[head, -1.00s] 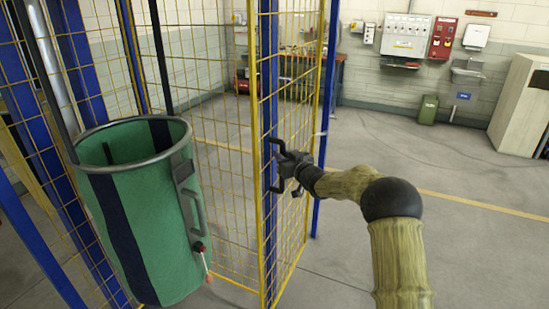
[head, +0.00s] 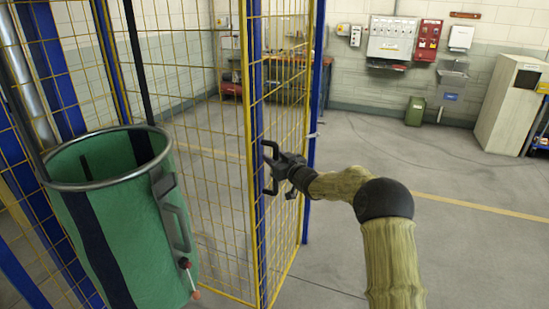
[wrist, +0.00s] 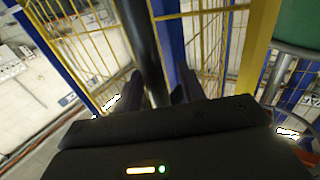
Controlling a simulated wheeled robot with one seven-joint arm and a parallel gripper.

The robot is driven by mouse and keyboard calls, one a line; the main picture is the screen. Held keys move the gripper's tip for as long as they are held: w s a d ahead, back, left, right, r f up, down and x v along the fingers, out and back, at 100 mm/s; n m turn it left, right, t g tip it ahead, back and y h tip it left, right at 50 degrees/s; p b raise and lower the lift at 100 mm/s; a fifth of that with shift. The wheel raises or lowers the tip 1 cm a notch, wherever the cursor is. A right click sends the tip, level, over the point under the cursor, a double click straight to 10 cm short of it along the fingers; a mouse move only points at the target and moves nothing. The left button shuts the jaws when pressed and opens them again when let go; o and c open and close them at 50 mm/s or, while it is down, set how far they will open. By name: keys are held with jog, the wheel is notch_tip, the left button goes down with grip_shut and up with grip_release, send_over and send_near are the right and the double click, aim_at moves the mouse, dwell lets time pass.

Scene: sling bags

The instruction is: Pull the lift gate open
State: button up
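The lift gate (head: 283,190) is a yellow-framed wire mesh panel in the middle of the head view, with a blue post along its near side. A black D-shaped gate handle (head: 268,175) stands out from its near edge. My gripper (head: 277,165) is at the upright bar of this handle. Finger contact itself is partly hidden by the gripper's body.
A large green bag-like container (head: 120,215) with a metal rim stands at the left in front of the mesh. A workbench (head: 290,72) and a tall cabinet (head: 510,105) stand at the back. The floor (head: 420,250) to the right is clear.

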jog(key=shift+d, duration=0.2)
jog(key=b+v, duration=0.4)
jog(key=v, duration=1.3)
jog(key=shift+b, duration=0.3)
jog(key=shift+s, duration=0.1)
jog(key=shift+f, duration=0.1)
